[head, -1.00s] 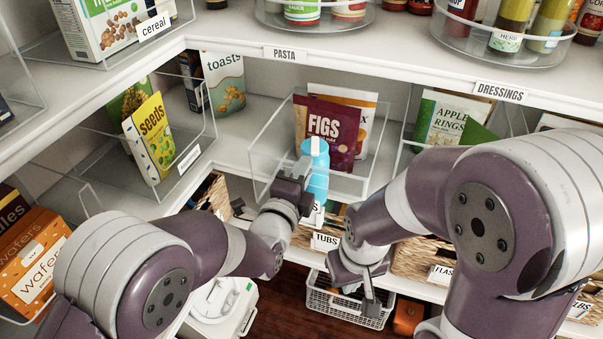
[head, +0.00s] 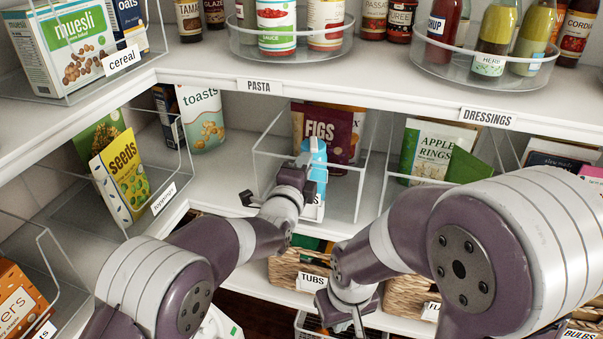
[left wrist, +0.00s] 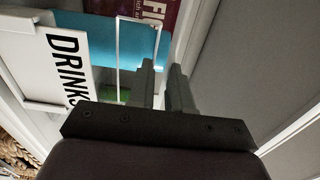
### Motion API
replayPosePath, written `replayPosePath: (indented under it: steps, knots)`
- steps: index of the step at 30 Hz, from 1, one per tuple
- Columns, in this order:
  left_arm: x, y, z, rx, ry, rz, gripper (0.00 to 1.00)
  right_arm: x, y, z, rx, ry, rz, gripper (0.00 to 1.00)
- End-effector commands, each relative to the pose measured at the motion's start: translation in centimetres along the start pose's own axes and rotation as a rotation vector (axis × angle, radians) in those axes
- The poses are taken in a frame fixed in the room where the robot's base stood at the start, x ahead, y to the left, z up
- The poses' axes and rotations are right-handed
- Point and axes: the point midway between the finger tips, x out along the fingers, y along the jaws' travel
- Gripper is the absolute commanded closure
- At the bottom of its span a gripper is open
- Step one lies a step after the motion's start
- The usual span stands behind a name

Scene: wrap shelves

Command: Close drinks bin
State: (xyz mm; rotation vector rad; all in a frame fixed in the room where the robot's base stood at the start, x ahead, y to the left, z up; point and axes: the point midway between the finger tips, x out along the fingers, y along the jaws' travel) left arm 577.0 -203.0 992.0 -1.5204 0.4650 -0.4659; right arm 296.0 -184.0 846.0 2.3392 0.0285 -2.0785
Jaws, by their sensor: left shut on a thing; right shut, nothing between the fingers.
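The drinks bin (head: 364,185) is a clear open-topped bin on the middle shelf. It holds a purple FIGS pouch (head: 322,130), an orange-and-white pack behind it, and a blue drink container (head: 319,165) near its front. Its DRINKS label (left wrist: 65,68) shows in the left wrist view; in the head view it is mostly hidden by my gripper. My left gripper (head: 303,165) is shut at the bin's front; its fingers also show in the left wrist view (left wrist: 167,85). My right gripper (head: 358,326) is shut and empty, low in front of the lower shelf, partly cut off.
The upper shelf, with PASTA (head: 259,87) and DRESSINGS (head: 488,118) labels, overhangs the bin. A bin with an APPLE RINGS pouch (head: 437,150) stands to the right. Bare shelf (head: 222,175) lies to the left. Baskets, one labelled TUBS (head: 313,282), sit below.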

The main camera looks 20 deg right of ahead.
Motion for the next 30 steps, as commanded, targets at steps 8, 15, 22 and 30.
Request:
replayPosePath:
  steps: [8, 15, 22, 30]
  knots:
    - [0.51, 0.05, 0.07, 0.0, -0.001, 0.001, 1.0, 0.15, 0.0, 0.02, 0.0, 0.0, 0.0, 1.0]
    - [0.55, -0.09, 0.08, 0.001, -0.001, -0.002, 1.0, 0.14, 0.0, 0.02, 0.0, 0.0, 0.0, 1.0]
    - [0.55, -0.11, 0.06, 0.001, -0.001, -0.002, 0.55, 0.13, 0.0, 0.02, 0.0, 0.0, 0.0, 1.0]
    - [0.4, -0.01, 0.02, 0.0, 0.0, 0.0, 0.55, 0.15, 0.0, 0.02, 0.0, 0.0, 0.0, 1.0]
